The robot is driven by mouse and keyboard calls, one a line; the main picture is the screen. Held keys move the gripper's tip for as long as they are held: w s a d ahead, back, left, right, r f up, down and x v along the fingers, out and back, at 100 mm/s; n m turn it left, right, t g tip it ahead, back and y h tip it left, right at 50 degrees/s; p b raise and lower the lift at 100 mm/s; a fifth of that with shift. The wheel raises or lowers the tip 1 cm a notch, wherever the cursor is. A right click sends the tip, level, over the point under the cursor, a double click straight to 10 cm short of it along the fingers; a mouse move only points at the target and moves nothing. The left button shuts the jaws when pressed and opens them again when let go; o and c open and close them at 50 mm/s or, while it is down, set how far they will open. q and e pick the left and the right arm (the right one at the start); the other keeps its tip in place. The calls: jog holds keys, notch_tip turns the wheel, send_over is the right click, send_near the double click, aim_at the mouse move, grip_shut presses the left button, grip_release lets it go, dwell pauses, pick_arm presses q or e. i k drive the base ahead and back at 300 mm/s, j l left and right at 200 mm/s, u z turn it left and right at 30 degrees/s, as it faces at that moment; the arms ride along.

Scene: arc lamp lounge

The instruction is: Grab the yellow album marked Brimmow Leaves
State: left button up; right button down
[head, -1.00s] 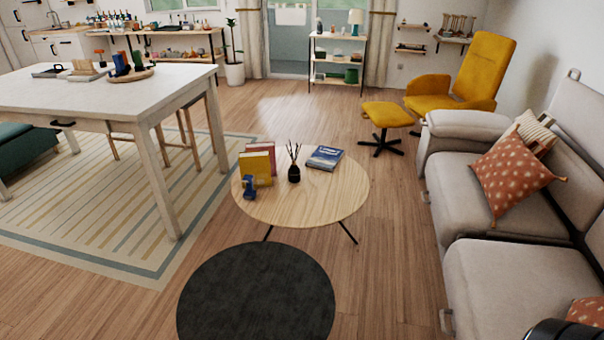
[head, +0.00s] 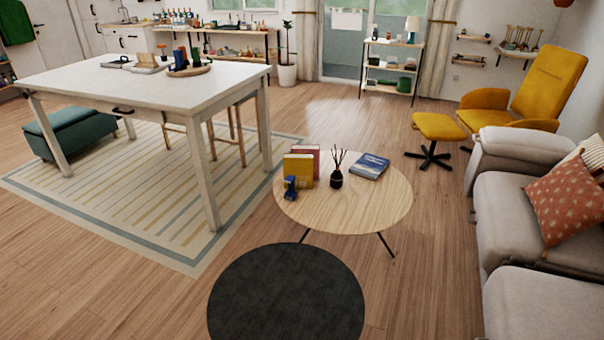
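A yellow book-like item (head: 298,169) stands upright on the round wooden coffee table (head: 370,205), near its left side. Its marking is too small to read. A red one (head: 308,155) stands just behind it, and a small dark blue object (head: 290,188) is in front of its lower left part. A blue book (head: 370,166) lies flat at the back right of the table. Neither of my grippers is in view.
A black reed diffuser (head: 336,178) stands mid-table. A white table (head: 150,88) is at left, a grey sofa (head: 500,220) at right, a yellow footstool (head: 438,127) behind. Wooden floor is open between table and sofa.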

aim_at(301, 165)
jog(key=j, duration=1.45)
jog(key=i+j, duration=0.15)
jog(key=j, duration=0.3)
jog(key=i+j+z, duration=0.15)
jog(key=j, duration=0.25)
jog(key=i+j, duration=0.15)
jog(key=j, duration=0.3)
jog(key=i+j+z, duration=0.15)
jog(key=j, duration=0.3)
jog(key=i+j, duration=0.15)
jog(key=j, duration=0.15)
jog(key=i+j+z, duration=0.1)
jog(key=i+j, duration=0.15)
jog(key=j, duration=0.3)
jog(key=i+j+z, duration=0.25)
jog(key=i+j, duration=0.4)
jog(key=j, duration=0.15)
jog(key=i+j+z, duration=0.1)
jog(key=i, duration=0.45)
jog(key=i+j+z, duration=0.1)
jog(key=i+j, duration=0.15)
jog(key=i, duration=0.3)
